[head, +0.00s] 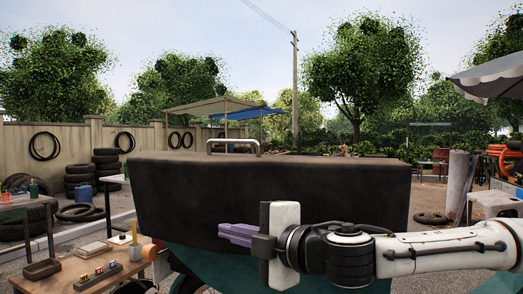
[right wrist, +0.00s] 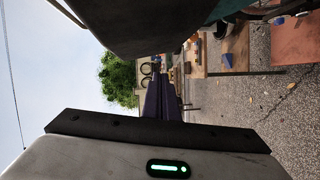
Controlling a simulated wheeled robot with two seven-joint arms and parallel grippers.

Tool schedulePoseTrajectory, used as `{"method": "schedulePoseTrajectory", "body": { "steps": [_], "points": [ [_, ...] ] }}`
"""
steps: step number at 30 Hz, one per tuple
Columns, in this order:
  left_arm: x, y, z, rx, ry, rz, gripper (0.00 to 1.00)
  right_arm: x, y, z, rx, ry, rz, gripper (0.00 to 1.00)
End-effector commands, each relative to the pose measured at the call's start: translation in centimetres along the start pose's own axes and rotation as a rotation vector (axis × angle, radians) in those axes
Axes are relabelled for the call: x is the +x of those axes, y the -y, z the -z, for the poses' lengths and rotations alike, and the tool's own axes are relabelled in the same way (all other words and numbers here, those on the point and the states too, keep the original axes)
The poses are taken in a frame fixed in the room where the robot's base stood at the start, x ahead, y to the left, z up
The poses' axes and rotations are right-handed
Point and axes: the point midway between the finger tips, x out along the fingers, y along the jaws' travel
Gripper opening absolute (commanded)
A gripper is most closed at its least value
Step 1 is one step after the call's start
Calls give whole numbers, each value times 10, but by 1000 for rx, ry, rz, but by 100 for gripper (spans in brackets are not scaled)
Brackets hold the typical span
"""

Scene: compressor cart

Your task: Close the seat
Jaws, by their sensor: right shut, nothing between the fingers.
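The seat (head: 270,185) is a wide, dark brown padded block across the middle of the head view, with its broad face toward me and a metal rail (head: 233,146) showing above its top edge. Teal bodywork (head: 205,262) shows below it. My right gripper (head: 224,232) comes in from the right, its purple fingers pointing left in front of the seat's lower part. They are shut and empty. I cannot tell if they touch the seat. In the right wrist view the fingers (right wrist: 162,88) are together, and the seat's dark underside or edge (right wrist: 150,30) fills the top. My left gripper is out of view.
A white stool (head: 492,203) and a pale post (head: 458,183) are at the right.

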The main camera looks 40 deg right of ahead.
Motion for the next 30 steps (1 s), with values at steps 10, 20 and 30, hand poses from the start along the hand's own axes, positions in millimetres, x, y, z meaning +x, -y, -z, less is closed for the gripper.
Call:
{"method": "schedulePoseTrajectory", "body": {
  "steps": [10, 20, 30],
  "points": [
    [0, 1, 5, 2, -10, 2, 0, -92, -119, -29, -253, 233, -205, 0],
    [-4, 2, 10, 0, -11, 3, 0, -82, -134, -36, -268, 259, -219, 0],
    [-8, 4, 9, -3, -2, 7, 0, -34, -146, -48, -269, 260, -219, 0]
  ]
}}
